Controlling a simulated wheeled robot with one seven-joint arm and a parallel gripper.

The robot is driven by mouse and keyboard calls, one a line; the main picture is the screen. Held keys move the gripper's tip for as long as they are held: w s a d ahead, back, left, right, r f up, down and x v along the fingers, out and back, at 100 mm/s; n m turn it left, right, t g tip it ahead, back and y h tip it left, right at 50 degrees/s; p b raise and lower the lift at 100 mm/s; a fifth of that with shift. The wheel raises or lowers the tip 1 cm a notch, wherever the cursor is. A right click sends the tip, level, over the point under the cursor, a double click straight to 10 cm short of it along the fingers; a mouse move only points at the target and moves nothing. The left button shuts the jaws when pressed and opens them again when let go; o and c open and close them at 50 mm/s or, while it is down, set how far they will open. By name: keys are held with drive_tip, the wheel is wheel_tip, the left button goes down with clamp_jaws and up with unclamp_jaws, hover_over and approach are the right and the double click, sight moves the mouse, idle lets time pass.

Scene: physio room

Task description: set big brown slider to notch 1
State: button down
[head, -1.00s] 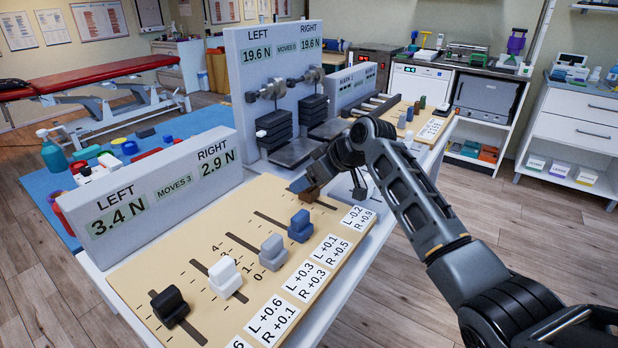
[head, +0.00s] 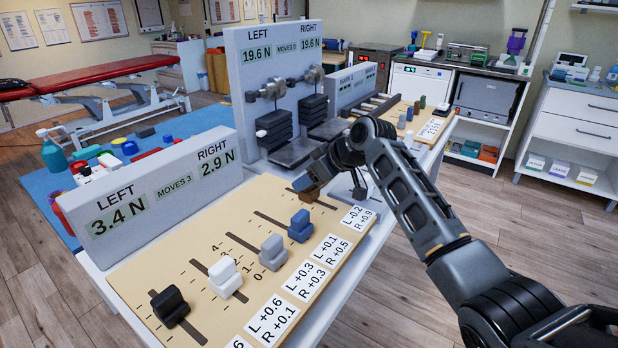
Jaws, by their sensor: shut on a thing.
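The big brown slider (head: 307,195) is the knob furthest right on the tan slider board (head: 200,245). Its slot (head: 326,206) shows on the near side of the knob. My gripper (head: 308,187) reaches down over the brown knob and is shut on it, hiding its top and part of the slot. I cannot read exactly which notch it stands at. The card beside its slot (head: 357,217) reads L -0.2, R +0.9. The panel (head: 150,195) behind the board reads LEFT 3.4 N, RIGHT 2.9 N, MOVES 3.
Left of the brown slider stand a blue slider (head: 300,226), a grey slider (head: 273,250), a white slider (head: 225,277) and a black slider (head: 170,307). A tall grey panel with weight stacks (head: 275,120) rises close behind my gripper. A smaller slider board (head: 420,125) lies further back.

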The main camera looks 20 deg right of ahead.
sight(313, 186)
drive_tip(key=shift+s+d+r+p, duration=0.1)
drive_tip(key=shift+s+d+p, duration=0.55)
drive_tip(key=shift+s, duration=0.2)
drive_tip(key=shift+s+d, duration=0.25)
drive_tip(key=shift+s, duration=0.15)
drive_tip(key=c, duration=0.5)
unclamp_jaws()
drive_tip(key=v, duration=0.7)
drive_tip(key=shift+s+d+r, duration=0.15)
drive_tip(key=shift+s, duration=0.05)
